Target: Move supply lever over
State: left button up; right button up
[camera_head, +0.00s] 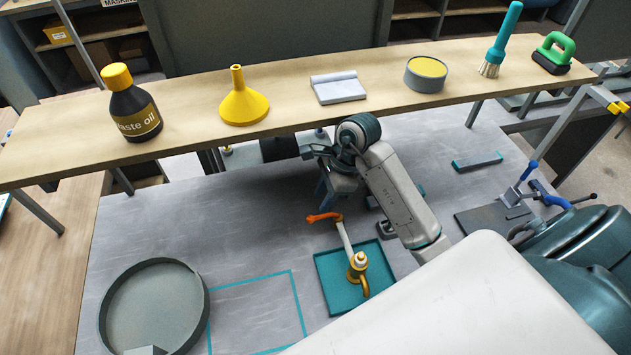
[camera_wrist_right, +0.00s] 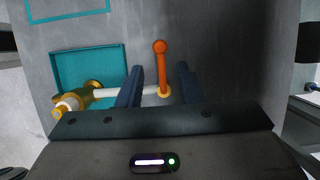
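An orange lever (camera_head: 323,217) sits at the far end of a white pipe (camera_head: 346,236). The pipe rises from a brass fitting (camera_head: 357,268) over a teal tray (camera_head: 328,285). My right gripper (camera_head: 328,188) is just behind the lever in the head view, partly hidden by its own wrist. In the right wrist view its two dark blue fingers (camera_wrist_right: 161,68) are apart, one on each side of the orange lever (camera_wrist_right: 161,58). Gaps show between the lever and both fingers. The white pipe (camera_wrist_right: 112,92) passes behind the left finger. My left gripper is not in view.
A wooden shelf above the bench holds a waste oil bottle (camera_head: 131,108), yellow funnel (camera_head: 243,100), folded cloth (camera_head: 338,87), tin (camera_head: 425,75), brush (camera_head: 502,40) and green-handled brush (camera_head: 553,52). A round grey pan (camera_head: 118,300) stands left. A blue-handled clamp (camera_head: 535,190) stands right.

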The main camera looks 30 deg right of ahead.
aim_at(312, 217)
jog(key=shift+a+f+b, duration=0.15)
jog(key=shift+f+b, duration=0.15)
jog(key=shift+f, duration=0.05)
jog(key=b+x, duration=0.3)
jog(key=x, duration=0.3)
jog(key=shift+b, duration=0.35)
jog(key=shift+w+a+f+b, duration=0.15)
jog(key=shift+a+f+b, duration=0.05)
jog(key=shift+f+b, duration=0.35)
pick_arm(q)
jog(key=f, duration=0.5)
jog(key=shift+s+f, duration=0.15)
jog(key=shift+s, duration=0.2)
pick_arm(e)
jog(key=shift+r, duration=0.15)
jog(key=c, duration=0.5)
